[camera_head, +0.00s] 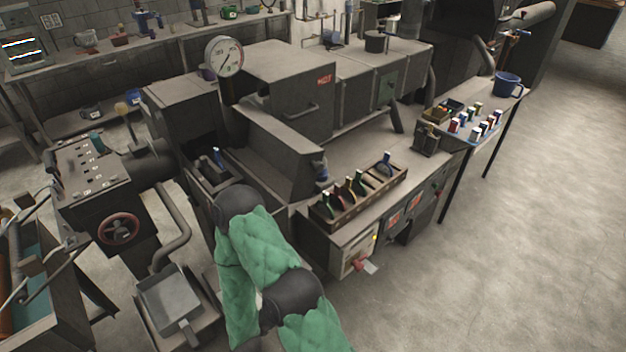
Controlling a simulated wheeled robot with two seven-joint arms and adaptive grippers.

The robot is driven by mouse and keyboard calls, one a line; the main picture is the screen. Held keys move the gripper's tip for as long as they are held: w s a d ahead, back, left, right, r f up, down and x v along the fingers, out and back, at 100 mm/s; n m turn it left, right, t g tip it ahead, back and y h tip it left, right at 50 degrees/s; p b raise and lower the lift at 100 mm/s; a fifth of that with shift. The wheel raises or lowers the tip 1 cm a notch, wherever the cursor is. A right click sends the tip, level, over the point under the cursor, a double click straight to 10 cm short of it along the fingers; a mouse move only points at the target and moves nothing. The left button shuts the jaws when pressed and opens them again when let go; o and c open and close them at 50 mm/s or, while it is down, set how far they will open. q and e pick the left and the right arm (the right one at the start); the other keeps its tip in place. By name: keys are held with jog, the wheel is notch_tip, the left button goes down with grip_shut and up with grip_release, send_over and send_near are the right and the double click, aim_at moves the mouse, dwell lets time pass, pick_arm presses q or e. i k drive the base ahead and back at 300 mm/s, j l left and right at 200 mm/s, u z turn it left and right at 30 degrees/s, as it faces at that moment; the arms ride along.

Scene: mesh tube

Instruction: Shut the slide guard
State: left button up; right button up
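A large grey box-shaped cover (291,88) with a bar handle (300,111) and a small red label stands on the machine bench. A long, low grey housing (268,150) lies in front of it. I cannot tell for certain which of these is the slide guard. One of my arms, in a green quilted sleeve (258,249), rises from the bottom middle towards the machine's left end. Its dark round joint (238,202) is at the housing's near left side. Neither gripper can be made out, and no contact with the cover or housing shows.
A round gauge (224,56) rises beside the cover. A wooden tray (355,196) of handled tools sits on the bench front. A control box (95,172) with a red handwheel (119,228) stands left. A side table (487,118) holds a blue mug (507,84). The right floor is clear.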

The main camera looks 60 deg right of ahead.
aim_at(286, 162)
jog(key=z, duration=1.85)
jog(key=i+l+u, duration=0.2)
jog(key=l, duration=0.2)
